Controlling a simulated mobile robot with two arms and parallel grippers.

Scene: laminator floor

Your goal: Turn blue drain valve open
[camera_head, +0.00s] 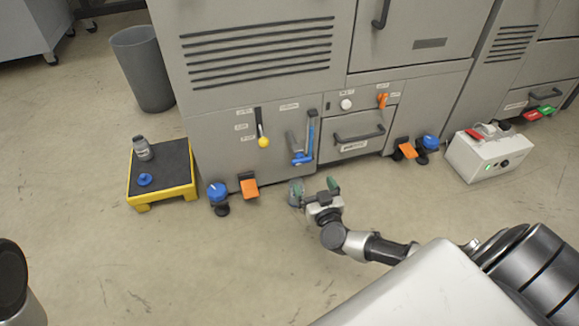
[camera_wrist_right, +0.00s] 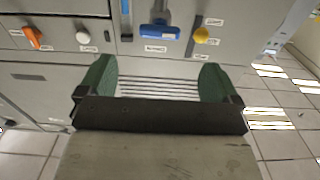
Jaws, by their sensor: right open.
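A blue handle (camera_head: 302,158) sits low on the grey machine's front panel, beside an upright blue bar (camera_head: 311,130). In the right wrist view the blue handle (camera_wrist_right: 160,31) has a wide crossbar, with a small white label by it that I cannot read for sure. My right gripper (camera_head: 315,188) is just below and in front of the handle, apart from it. Its green fingers are spread with nothing between them, and in the wrist view the gripper (camera_wrist_right: 158,88) points toward the panel. My left gripper is not in view.
A yellow-knobbed lever (camera_head: 263,142), a white knob (camera_head: 346,104), an orange handle (camera_head: 382,100) and a drawer handle (camera_head: 358,136) flank it. Orange pedals (camera_head: 249,187) and blue-topped feet (camera_head: 217,192) stick out low. A yellow-edged step (camera_head: 161,195) stands left, a control box (camera_head: 488,158) right.

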